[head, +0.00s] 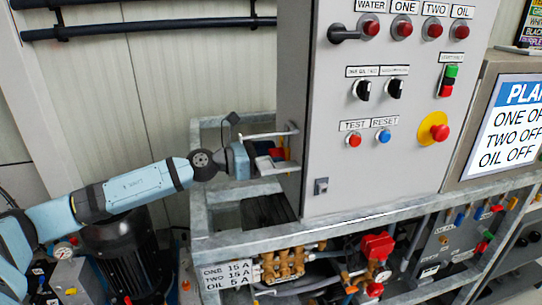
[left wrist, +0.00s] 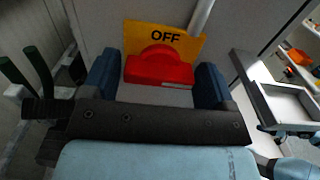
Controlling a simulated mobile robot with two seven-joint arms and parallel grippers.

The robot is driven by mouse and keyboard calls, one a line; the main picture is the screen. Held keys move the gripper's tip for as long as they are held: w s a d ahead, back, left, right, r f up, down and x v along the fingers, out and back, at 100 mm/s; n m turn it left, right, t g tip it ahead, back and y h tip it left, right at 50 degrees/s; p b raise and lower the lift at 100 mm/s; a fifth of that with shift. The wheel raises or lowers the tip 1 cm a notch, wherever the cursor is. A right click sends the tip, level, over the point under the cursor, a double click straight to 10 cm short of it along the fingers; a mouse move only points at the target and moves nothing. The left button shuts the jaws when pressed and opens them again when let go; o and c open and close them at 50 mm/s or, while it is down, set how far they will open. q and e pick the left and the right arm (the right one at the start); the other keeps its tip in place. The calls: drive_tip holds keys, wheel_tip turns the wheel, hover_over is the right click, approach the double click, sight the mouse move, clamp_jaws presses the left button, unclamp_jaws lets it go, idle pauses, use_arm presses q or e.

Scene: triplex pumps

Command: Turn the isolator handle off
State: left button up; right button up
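The isolator handle (left wrist: 160,68) is a red knob with a broad red bar on a yellow plate (left wrist: 190,42) marked OFF. The bar lies level across the left wrist view. In the head view the handle (head: 278,153) shows as a small red patch on the left side of the grey cabinet. My left gripper (head: 268,162) is at that side wall. In the left wrist view its two blue fingers (left wrist: 157,80) are spread apart, one beside each end of the red bar. I cannot tell whether they touch it.
The grey cabinet (head: 390,150) carries lamps, selector switches and a red emergency button (head: 439,132). A galvanised frame (head: 340,221) with brass valves (head: 285,265) lies below. A dark motor (head: 120,255) stands under my left arm. A screen (head: 510,120) is at the right.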

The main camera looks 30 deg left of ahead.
use_arm(q)
drive_tip(key=c, duration=0.5)
drive_tip(key=shift+c, duration=0.2)
